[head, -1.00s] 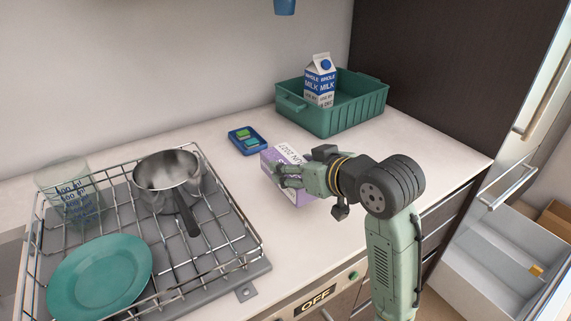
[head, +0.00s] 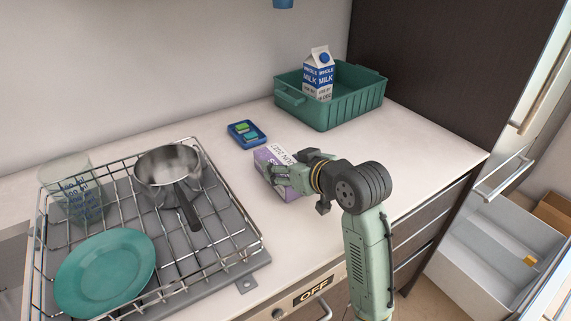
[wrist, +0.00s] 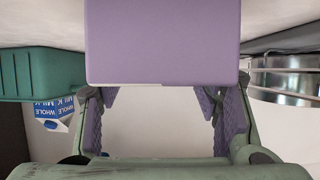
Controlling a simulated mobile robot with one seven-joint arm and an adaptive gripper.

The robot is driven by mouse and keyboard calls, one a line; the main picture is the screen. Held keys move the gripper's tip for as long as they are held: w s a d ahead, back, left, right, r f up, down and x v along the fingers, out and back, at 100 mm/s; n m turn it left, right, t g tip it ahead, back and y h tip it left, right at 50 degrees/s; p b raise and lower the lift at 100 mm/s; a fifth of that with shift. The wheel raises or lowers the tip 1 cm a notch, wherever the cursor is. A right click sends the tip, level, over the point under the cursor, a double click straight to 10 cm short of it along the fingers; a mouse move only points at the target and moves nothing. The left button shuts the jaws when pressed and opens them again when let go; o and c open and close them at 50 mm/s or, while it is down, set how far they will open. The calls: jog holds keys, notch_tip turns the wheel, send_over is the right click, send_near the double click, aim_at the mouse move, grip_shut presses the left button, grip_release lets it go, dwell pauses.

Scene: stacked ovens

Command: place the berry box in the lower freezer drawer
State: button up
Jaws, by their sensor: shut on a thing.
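The berry box is a purple carton with a white printed label (head: 268,158), on or just above the counter in the head view. My gripper (head: 284,178) is shut on it, and the arm hides part of it. In the wrist view the purple box (wrist: 162,40) fills the top middle between the fingers (wrist: 162,112). The open freezer drawer (head: 495,250), a white bin with a small yellow item inside, stands low at the right of the head view. A brown box shows behind it.
A green crate (head: 345,113) with a milk carton (head: 319,75) stands at the back. A small blue tray (head: 247,134) lies near the box. A wire rack with a pot (head: 167,172), teal plate (head: 104,272) and measuring cup (head: 75,195) covers the left. The freezer door handle (head: 503,177) juts out at right.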

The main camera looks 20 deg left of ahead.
jog(key=o, duration=1.6)
jog(key=shift+c, duration=0.2)
